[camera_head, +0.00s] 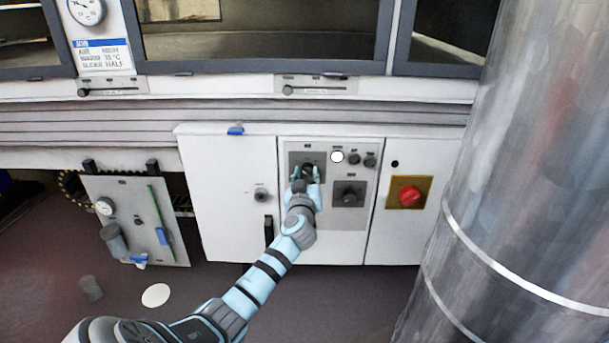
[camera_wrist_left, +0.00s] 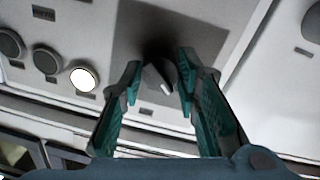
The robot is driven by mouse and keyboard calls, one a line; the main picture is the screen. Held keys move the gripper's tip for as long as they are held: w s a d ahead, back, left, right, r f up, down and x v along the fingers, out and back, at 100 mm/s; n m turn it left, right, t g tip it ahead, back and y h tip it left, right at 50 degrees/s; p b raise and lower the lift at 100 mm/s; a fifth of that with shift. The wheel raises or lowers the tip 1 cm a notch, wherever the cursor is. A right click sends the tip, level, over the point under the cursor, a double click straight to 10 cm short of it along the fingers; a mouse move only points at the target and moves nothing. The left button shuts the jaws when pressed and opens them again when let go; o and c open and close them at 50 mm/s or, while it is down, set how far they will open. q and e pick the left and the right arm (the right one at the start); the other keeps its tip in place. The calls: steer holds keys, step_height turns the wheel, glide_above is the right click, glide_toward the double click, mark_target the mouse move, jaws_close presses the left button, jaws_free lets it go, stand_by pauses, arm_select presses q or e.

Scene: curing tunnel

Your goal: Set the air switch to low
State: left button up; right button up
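A grey control panel (camera_head: 325,218) on the white cabinet carries two dark rotary knobs on dark square plates. My left gripper (camera_head: 307,171) is at the upper left knob and partly hides it in the head view. In the left wrist view, the fingertips (camera_wrist_left: 160,72) stand either side of this knob (camera_wrist_left: 157,77), with narrow gaps apparent and no clear grip. The knob has a pale pointer mark. The other knob (camera_head: 348,195) is lower right and free. Labels are too small to read, so I cannot tell which is the air switch. My right gripper is not in view.
A lit white round lamp (camera_head: 337,156) and small dark buttons (camera_head: 362,160) sit right of the gripper. A red knob (camera_head: 409,195) on a yellow plate is farther right. A large metal cylinder (camera_head: 520,200) fills the right side. A gauge panel (camera_head: 135,220) stands left.

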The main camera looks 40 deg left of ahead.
arm_select(q)
steer(key=c, duration=0.3)
